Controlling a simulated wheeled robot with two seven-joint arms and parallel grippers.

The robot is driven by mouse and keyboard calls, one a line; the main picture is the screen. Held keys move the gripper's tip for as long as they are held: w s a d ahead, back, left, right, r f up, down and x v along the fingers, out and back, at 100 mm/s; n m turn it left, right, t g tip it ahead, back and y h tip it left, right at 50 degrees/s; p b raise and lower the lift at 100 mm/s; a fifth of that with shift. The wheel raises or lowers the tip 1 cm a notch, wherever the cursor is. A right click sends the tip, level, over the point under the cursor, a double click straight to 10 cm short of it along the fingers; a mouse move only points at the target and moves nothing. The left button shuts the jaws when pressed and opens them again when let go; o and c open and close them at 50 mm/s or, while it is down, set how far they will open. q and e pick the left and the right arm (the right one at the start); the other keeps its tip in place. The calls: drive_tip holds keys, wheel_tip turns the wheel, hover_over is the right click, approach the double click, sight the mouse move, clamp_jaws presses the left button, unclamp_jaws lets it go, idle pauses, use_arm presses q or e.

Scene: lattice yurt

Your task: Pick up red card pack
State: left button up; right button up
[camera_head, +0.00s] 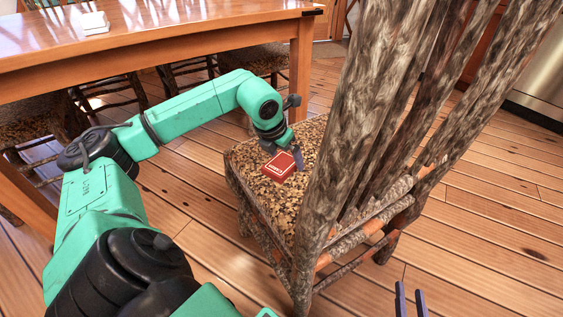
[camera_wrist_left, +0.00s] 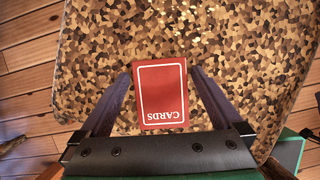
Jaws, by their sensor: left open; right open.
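The red card pack (camera_head: 279,167), marked CARDS and edged with a white line, lies flat on the patterned seat (camera_head: 250,160) of a rustic wooden chair. My left gripper (camera_head: 284,158) is right at the pack, and one of its fingers shows beside it. In the left wrist view the pack (camera_wrist_left: 162,92) sits between the two open fingers of the left gripper (camera_wrist_left: 160,88). A narrow gap shows on each side. My right gripper (camera_head: 411,298) shows only its two blue fingertips, apart and empty, at the bottom edge of the head view.
The chair's thick log backrest (camera_head: 365,110) rises right of the seat, close to the pack. A wooden table (camera_head: 150,40) stands at the upper left with a white object (camera_head: 94,23) on it. Other chairs stand under it. The plank floor is open at right.

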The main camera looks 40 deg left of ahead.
use_arm(q)
drive_tip(key=shift+f, duration=0.25)
idle(0.3)
drive_tip(key=c, duration=1.2)
